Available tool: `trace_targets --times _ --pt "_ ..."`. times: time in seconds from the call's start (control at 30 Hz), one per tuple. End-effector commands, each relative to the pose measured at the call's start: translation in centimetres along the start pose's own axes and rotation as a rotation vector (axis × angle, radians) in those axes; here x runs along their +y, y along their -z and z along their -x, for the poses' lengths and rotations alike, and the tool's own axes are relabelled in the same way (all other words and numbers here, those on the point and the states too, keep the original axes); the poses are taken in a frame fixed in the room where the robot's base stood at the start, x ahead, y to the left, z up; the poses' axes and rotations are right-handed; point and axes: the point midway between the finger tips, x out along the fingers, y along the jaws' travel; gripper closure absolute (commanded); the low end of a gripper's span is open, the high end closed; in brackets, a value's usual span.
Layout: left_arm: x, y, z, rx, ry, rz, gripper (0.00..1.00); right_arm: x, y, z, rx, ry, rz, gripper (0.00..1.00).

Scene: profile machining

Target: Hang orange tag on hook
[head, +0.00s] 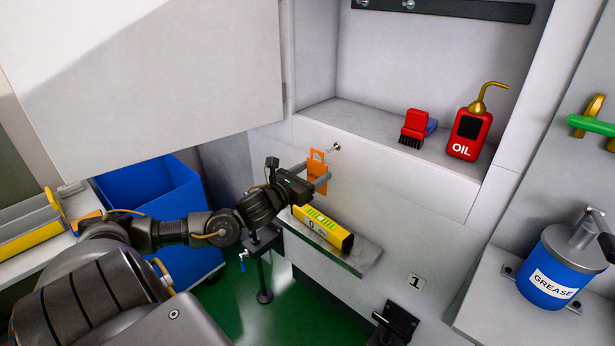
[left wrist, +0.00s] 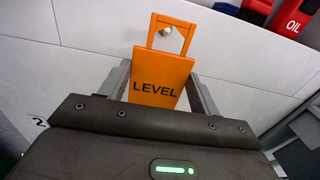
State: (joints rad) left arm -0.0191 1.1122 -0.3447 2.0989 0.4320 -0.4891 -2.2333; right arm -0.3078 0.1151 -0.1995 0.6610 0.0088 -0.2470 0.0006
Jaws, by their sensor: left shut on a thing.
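The orange tag (head: 317,174) is upright in front of the pale machine wall, below the shelf recess. It reads LEVEL in the left wrist view (left wrist: 162,70) and has a square loop at its top. My left gripper (head: 312,177) is shut on the tag, with one finger on each side of it. The small metal hook (head: 337,147) sticks out of the wall just right of the tag's top in the head view. In the left wrist view the hook's round end (left wrist: 166,31) shows within the loop opening. I cannot tell whether it passes through the loop. My right gripper is not in view.
A red oil can (head: 469,134) and a red brush (head: 416,128) stand on the shelf above right. A blue grease pot (head: 553,270) is at right, a blue bin (head: 150,195) at left.

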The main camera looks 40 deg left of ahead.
Motion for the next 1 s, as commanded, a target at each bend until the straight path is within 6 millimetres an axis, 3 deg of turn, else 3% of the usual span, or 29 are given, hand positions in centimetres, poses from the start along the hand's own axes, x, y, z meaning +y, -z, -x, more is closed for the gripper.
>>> trace_targets --times 0.8,1.0 --pt "0.0 0.4 -5.3 -0.002 0.000 0.001 0.59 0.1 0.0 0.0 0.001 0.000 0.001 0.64" --pt "0.0 1.4 -6.1 0.000 0.001 0.000 0.59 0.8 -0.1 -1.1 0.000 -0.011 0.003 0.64"
